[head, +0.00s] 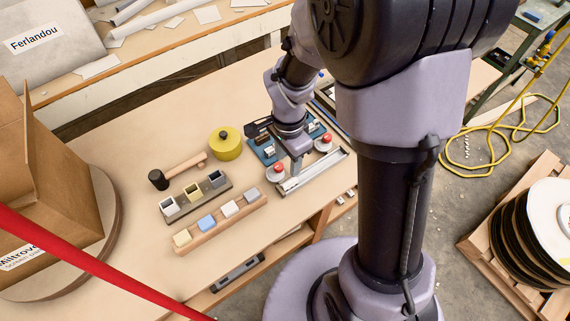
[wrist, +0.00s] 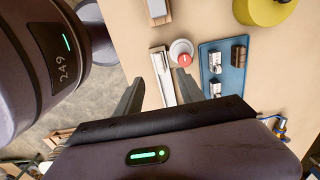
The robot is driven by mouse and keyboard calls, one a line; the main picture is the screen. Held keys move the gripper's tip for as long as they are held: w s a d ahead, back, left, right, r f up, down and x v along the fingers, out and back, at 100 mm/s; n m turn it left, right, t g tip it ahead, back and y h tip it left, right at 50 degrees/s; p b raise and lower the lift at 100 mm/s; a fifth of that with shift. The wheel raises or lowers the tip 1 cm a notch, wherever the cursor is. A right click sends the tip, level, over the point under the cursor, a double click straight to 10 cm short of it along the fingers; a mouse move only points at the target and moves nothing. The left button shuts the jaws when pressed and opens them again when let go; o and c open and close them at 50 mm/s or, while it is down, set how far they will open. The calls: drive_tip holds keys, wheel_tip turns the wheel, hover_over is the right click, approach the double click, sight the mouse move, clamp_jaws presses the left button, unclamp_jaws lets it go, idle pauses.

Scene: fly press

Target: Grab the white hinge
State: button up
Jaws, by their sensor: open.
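In the wrist view, the white hinge (wrist: 215,62) lies on a blue tray (wrist: 229,78), beside a dark brown hinge (wrist: 239,52). Another small pale piece (wrist: 215,89) shows lower on the tray, partly hidden by my gripper. My gripper (wrist: 158,74) is open and empty, with its fingers to the left of the tray. In the head view, my gripper (head: 297,167) hangs over the bench near the tray, and my arm hides part of the tray. I cannot tell surely which pale piece there is the white hinge.
A red button (wrist: 183,57) on a white base and a long metal rail (wrist: 163,78) lie left of the tray. The head view shows a second red button (head: 324,141), a yellow round tin (head: 225,146), a mallet (head: 180,172) and block racks (head: 222,223).

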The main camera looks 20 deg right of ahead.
sight(287, 182)
wheel_tip(287, 182, down, 11)
drive_tip(key=b, duration=0.5)
drive_tip(key=shift+f, duration=0.1)
drive_tip(key=shift+r, duration=0.2)
drive_tip(key=shift+c, duration=0.6)
clamp_jaws()
